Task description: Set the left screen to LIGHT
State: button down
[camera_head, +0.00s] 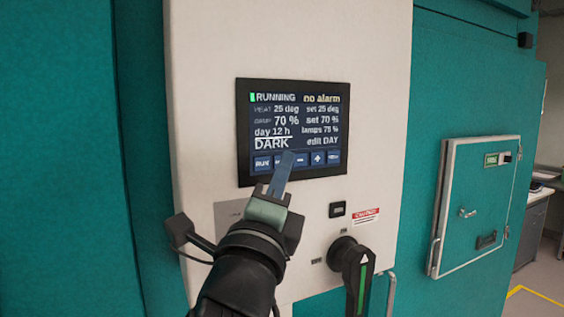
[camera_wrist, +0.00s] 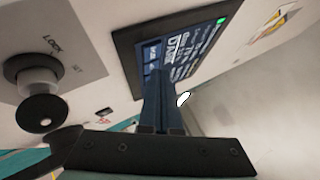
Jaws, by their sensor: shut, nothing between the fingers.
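The screen (camera_head: 318,135) is a dark panel on a white cabinet front. It reads RUNNING, no alarm, day 12 h, edit DAY, and DARK with a line above it. A row of blue buttons (camera_head: 318,159) runs along its bottom edge. My gripper (camera_head: 288,156) is shut and empty, its fingertips in front of the button row, covering a button left of the minus. I cannot tell whether the tips touch the glass. In the wrist view the screen (camera_wrist: 205,45) is tilted and the shut fingers (camera_wrist: 156,75) reach to its button edge.
Below the screen are a small black switch (camera_head: 337,209), a red-and-white label (camera_head: 366,216) and a black rotary handle (camera_head: 353,268). A lock knob (camera_wrist: 38,92) shows in the wrist view. A small teal door (camera_head: 478,205) is at the right.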

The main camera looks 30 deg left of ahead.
jog(key=shift+s+d, duration=0.4)
jog(key=shift+d, duration=0.05)
jog(key=shift+s+d+b, duration=0.4)
jog(key=shift+s+d, duration=0.4)
jog(key=shift+d, duration=0.2)
jog(key=shift+s+d+b, duration=0.4)
jog(key=shift+s+d, duration=0.35)
jog(key=shift+d, duration=0.25)
dwell(1.0)
jog(key=s+d+b, duration=0.2)
jog(key=d, duration=0.1)
jog(key=shift+s, duration=0.15)
dwell(0.4)
jog(key=w+a, duration=0.5)
jog(key=a, duration=0.2)
jog(key=shift+w, duration=0.2)
